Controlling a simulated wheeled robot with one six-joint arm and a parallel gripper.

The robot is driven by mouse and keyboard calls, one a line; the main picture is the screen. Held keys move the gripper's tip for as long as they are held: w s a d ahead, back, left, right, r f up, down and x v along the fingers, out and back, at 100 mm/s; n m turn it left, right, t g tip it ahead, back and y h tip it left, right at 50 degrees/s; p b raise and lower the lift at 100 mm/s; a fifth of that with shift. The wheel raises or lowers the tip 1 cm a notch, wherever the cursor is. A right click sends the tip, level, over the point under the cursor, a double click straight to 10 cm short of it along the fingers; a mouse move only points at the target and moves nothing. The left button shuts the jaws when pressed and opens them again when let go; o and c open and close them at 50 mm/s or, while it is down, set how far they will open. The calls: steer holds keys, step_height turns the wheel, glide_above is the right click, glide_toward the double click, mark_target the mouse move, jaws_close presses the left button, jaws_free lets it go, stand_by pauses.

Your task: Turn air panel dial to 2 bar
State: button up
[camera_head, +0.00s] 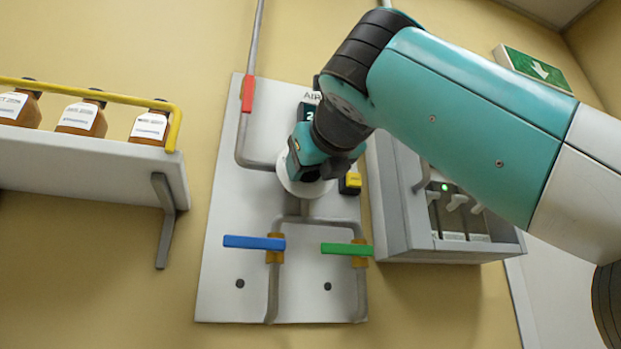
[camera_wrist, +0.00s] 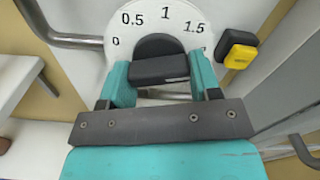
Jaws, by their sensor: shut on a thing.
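The air panel (camera_head: 225,215) is a light grey board on the wall in the head view. Its round white dial plate (camera_head: 296,187) is mostly hidden behind my gripper (camera_head: 308,160). I cannot tell which mark the knob points to. A dark display (camera_head: 307,111) above the dial is partly covered by my arm.
A yellow button block (camera_head: 351,183) sits right of the dial, close to my gripper. A red handle (camera_head: 248,93), a blue handle (camera_head: 254,242) and a green handle (camera_head: 347,249) are on the pipes. A grey cabinet (camera_head: 400,200) stands right; a bottle shelf (camera_head: 100,160) left.

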steer(key=shift+f, duration=0.1)
steer(key=o, duration=0.9)
steer(key=b+v, duration=0.1)
steer(key=v, duration=1.6)
steer(key=shift+s+d+b, duration=0.1)
steer(key=shift+s+b, duration=0.15)
steer(key=shift+b, duration=0.15)
